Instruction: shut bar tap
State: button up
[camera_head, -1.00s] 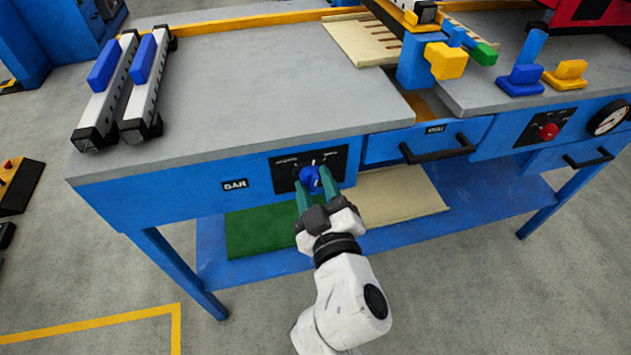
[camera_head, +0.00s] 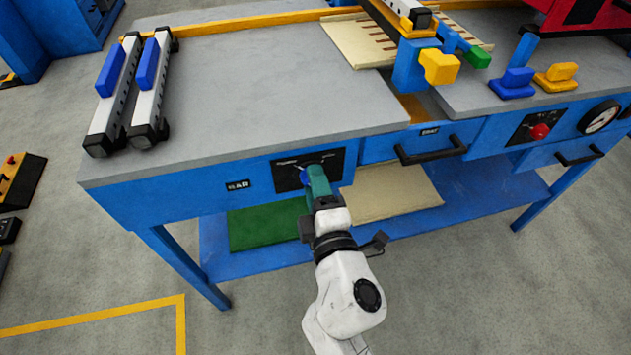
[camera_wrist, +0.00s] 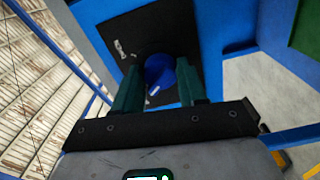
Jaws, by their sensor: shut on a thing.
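My gripper (camera_head: 316,180) has green fingers and is shut on the knob. In the wrist view the blue knob (camera_wrist: 160,75) shows between the two fingers, with a small white mark on its face. The black plate (camera_wrist: 180,30) is behind it. In the head view the fingers partly hide the knob.
A drawer with a black handle (camera_head: 432,150) is right of the plate. A red knob (camera_head: 541,131) and a gauge (camera_head: 600,118) are farther right. Two clamp bars (camera_head: 150,95) lie on the grey bench top (camera_head: 260,80). A green board (camera_head: 265,226) lies on the lower shelf.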

jog(key=shift+a+n, duration=0.1)
jog(key=shift+n, duration=0.5)
jog(key=o, duration=1)
jog(key=shift+o, duration=0.2)
jog(key=shift+s, duration=0.1)
jog(key=v, duration=1)
jog(key=shift+s+b, duration=0.3)
jog(key=shift+b, duration=0.1)
